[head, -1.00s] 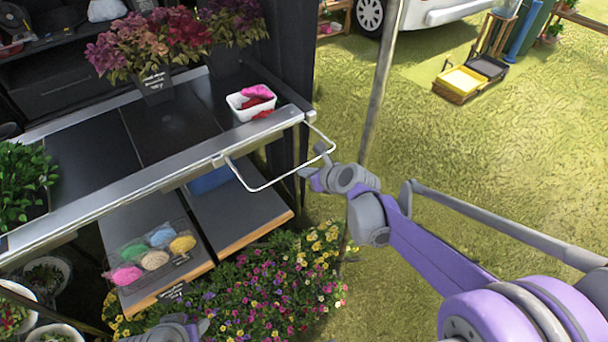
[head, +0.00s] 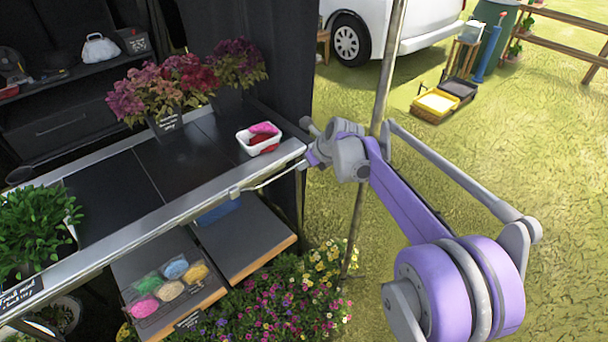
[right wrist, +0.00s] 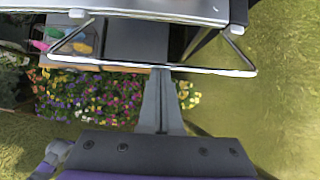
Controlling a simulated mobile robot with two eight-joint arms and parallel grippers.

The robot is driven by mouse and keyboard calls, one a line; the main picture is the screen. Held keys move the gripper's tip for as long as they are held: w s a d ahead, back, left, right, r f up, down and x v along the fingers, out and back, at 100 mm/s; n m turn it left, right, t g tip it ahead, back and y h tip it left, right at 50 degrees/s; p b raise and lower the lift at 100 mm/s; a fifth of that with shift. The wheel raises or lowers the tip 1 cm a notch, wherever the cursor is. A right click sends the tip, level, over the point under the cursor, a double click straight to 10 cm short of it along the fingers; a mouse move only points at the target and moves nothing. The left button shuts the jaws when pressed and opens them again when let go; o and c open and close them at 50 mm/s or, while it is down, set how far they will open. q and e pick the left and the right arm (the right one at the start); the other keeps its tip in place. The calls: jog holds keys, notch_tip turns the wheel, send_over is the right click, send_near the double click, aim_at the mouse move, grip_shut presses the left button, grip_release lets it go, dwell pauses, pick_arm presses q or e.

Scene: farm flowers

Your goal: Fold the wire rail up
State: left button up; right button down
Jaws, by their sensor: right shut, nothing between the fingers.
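The wire rail (head: 272,182) is a thin, pale U-shaped bar hinged on the front edge of the stall counter (head: 165,212). In the head view it shows almost edge-on, close to the counter edge, and its right end is hidden by my right gripper. In the right wrist view the rail (right wrist: 110,64) spans between two brackets, its long bar crossing the picture. My right gripper (head: 311,160) is shut and empty at the counter's right front corner. Its fingers (right wrist: 160,80) meet the middle of the bar in the wrist view; touching seems likely. My left gripper is out of view.
A white tub (head: 259,148) with pink and red things stands near the counter's right corner. Potted flowers (head: 165,90) and a leafy plant (head: 38,225) stand on the counter. A lower shelf (head: 245,245) and blooms are below. A pole (head: 388,70) rises behind my right arm.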

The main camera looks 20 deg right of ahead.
jog(key=w+a+r+p, duration=0.2)
jog(key=w+p, duration=0.1)
jog(key=w, duration=0.3)
jog(key=w+a+r+g+p, duration=0.1)
jog(key=w+a+r+p, duration=0.15)
jog(key=w, duration=0.25)
jog(key=w+a+r+p, duration=0.1)
jog(key=w+a+p, duration=0.1)
jog(key=w+p, duration=0.3)
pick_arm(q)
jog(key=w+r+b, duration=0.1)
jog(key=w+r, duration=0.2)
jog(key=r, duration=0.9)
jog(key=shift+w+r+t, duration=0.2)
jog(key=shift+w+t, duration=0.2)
pick_arm(e)
jog(key=v, duration=1.1)
jog(key=shift+a+r+h, duration=0.25)
jog(key=shift+r+h, duration=0.05)
jog(key=shift+r, duration=0.05)
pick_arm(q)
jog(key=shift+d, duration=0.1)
pick_arm(e)
jog(key=shift+w, duration=0.15)
